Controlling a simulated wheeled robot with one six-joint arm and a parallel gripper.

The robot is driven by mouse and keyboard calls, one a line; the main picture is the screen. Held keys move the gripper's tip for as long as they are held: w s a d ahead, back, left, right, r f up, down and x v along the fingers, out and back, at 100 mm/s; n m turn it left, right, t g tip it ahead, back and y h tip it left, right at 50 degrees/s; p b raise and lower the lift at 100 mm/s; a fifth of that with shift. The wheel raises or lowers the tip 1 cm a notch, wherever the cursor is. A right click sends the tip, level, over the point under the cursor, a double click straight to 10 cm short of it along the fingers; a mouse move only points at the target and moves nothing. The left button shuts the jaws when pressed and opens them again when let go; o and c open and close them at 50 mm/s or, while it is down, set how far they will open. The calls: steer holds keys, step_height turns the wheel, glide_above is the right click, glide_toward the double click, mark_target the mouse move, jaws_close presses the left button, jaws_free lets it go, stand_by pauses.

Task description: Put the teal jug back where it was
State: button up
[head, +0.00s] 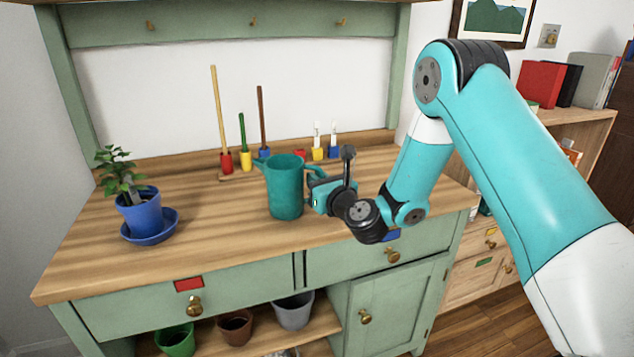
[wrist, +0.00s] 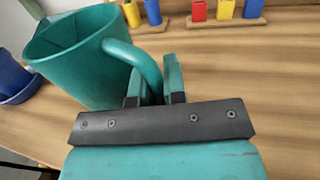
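The teal jug (head: 285,188) is upright over the middle of the wooden bench top, its spout to the left and its handle to the right. I cannot tell whether its base touches the wood. My gripper (head: 316,188) is at the jug's right side. In the wrist view, the jug (wrist: 85,62) is at upper left, and its handle runs down between the two fingers of my gripper (wrist: 154,82). The fingers are close on either side of the handle and look shut on it. The lower handle is hidden behind the gripper.
A potted plant in a blue pot (head: 142,213) stands at the left. Behind the jug are a rack (head: 234,174) with tall sticks in coloured holders, and a second row of holders (head: 318,154). The bench is clear between plant and jug, and at right.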

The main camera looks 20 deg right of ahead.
steer(key=o, duration=0.4)
steer(key=shift+o, duration=0.2)
steer(key=shift+r, duration=0.1)
steer(key=shift+s+d+f+b, duration=0.1)
steer(key=shift+s+f+b, duration=0.15)
steer(key=shift+s+b, duration=0.3)
steer(key=s+d+b, duration=0.2)
steer(key=s+b, duration=0.8)
steer(key=b, duration=0.1)
steer(key=shift+s+r, duration=0.2)
steer(key=shift+s, duration=0.15)
